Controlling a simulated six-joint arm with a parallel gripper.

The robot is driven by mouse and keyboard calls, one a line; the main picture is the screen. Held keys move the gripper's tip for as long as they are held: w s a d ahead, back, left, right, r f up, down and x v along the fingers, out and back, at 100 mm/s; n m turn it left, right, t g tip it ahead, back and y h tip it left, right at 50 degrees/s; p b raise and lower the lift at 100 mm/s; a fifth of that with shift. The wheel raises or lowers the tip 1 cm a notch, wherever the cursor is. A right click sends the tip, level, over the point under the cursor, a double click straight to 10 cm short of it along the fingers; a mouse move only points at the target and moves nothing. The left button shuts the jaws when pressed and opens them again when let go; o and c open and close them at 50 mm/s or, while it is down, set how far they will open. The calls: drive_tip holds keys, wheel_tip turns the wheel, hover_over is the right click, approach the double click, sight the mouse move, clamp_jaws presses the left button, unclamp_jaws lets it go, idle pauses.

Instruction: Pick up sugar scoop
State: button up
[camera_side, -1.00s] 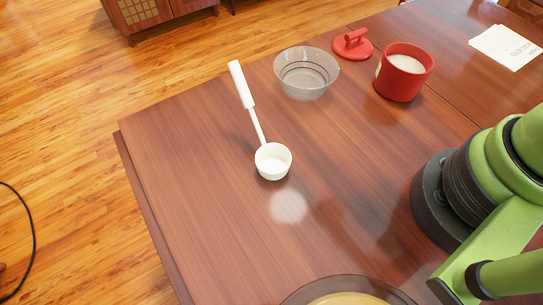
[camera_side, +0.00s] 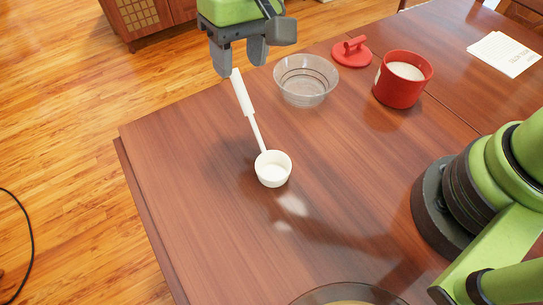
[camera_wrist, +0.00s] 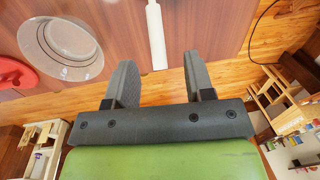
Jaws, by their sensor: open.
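The white sugar scoop (camera_side: 273,168) lies on the brown wooden table (camera_side: 200,190), its bowl toward the middle and its long handle (camera_side: 243,94) pointing to the far edge. My gripper (camera_side: 240,65) is open and empty near the far table edge, by the handle's end. In the wrist view the handle (camera_wrist: 155,35) comes down from the top edge, and its end lies just beyond and between the two open fingers (camera_wrist: 160,80). The scoop's bowl is out of the wrist view.
A clear glass bowl (camera_side: 306,82) stands right of the handle; it also shows in the wrist view (camera_wrist: 60,45). Behind it are a red lid (camera_side: 352,52), a red canister (camera_side: 402,78) of white contents and a paper (camera_side: 504,53). Another bowl (camera_side: 350,292) is at the front.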

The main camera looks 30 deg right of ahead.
sight(240, 84)
drive_tip(key=f, duration=0.6)
drive_tip(key=shift+a+f, duration=0.2)
drive_tip(key=shift+a, duration=0.1)
clamp_jaws()
